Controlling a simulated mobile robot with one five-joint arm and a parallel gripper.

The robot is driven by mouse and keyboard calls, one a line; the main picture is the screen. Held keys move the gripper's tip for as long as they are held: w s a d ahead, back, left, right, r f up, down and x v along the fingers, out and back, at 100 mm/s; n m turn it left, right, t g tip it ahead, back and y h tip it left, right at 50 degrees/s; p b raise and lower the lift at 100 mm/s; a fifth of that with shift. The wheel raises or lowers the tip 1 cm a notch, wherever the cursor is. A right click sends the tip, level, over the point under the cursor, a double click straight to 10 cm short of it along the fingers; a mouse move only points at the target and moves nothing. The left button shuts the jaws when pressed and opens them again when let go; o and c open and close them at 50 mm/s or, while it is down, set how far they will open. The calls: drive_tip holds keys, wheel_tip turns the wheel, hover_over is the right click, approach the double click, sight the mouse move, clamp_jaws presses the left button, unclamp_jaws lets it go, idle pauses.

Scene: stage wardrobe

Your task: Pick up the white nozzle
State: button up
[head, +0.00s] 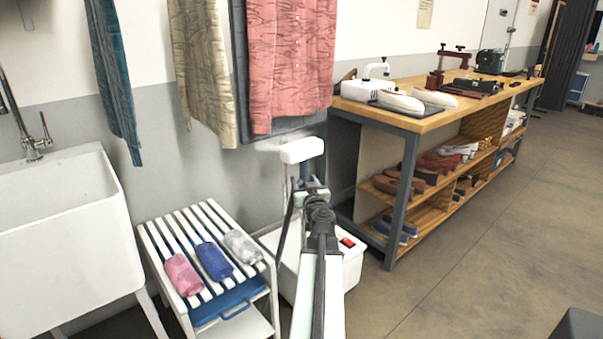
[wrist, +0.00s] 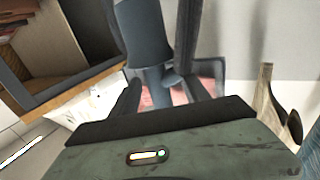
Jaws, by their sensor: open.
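The white nozzle (head: 301,150) is a blocky head near the wall, just below the hanging clothes, above a white box-shaped base (head: 350,262) with a red switch. My gripper (head: 311,186) is just below the nozzle in the head view, and my arm hides part of what lies behind it. In the wrist view a grey-blue cylindrical part (wrist: 145,38) shows ahead of my gripper (wrist: 165,88), whose dark fingers are apart. I cannot tell whether that part touches a finger. The nozzle's white head is not clearly seen in the wrist view.
A slatted white stand (head: 205,222) with pink, blue and clear rolled items is at lower left, beside a white sink (head: 60,235). A wooden workbench (head: 455,100) with shoes below stands right. Clothes (head: 290,65) hang close above.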

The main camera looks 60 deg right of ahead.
sight(302, 175)
drive_tip(key=x, duration=0.5)
drive_tip(key=shift+s+d, duration=0.15)
drive_tip(key=shift+s, duration=0.1)
drive_tip(key=shift+c, duration=0.3)
clamp_jaws()
drive_tip(key=shift+r, duration=0.15)
wheel_tip(302, 175, up, 10)
drive_tip(key=p, duration=1)
